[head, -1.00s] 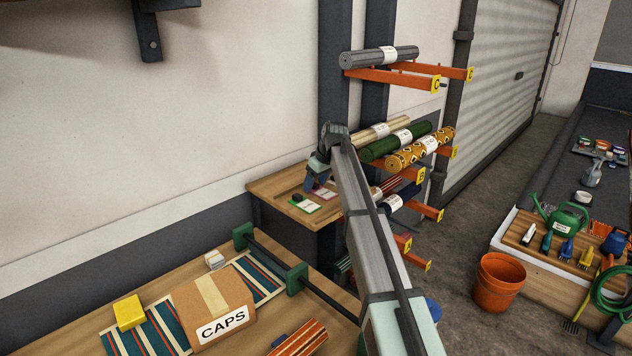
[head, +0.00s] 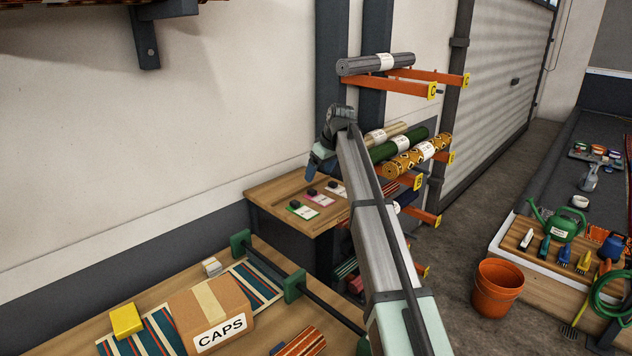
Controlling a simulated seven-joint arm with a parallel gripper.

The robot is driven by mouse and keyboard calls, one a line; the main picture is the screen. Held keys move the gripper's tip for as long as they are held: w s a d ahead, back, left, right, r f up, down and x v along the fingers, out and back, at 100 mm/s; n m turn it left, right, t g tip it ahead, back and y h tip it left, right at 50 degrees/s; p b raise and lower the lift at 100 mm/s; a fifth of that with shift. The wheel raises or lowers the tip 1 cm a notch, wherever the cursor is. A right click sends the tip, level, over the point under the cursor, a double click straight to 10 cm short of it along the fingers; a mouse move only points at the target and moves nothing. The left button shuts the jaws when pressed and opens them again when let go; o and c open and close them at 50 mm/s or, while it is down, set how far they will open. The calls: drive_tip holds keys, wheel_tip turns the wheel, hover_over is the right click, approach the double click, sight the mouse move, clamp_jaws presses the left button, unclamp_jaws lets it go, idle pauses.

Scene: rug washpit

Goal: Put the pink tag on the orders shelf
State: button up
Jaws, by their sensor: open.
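The pink tag (head: 320,200) lies flat on a small wooden shelf (head: 268,194) against the wall, with a small dark block on it. It is the middle one in a row, between a green-edged tag (head: 301,210) and another pale tag (head: 337,189) whose edge colour is hard to tell. My gripper (head: 312,172) is above the back of this shelf, apart from the tags, and holds nothing that I can see. It is open, though its fingers are small and partly turned away. No label naming the orders shelf is readable.
A rack with orange arms (head: 388,86) holds rolled rugs close to the right of the shelf. A workbench in front carries a CAPS box (head: 210,310), a yellow block (head: 126,320) and a dark bar on green brackets (head: 294,285). An orange bucket (head: 499,287) stands on the floor.

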drive_tip(key=v, duration=0.4)
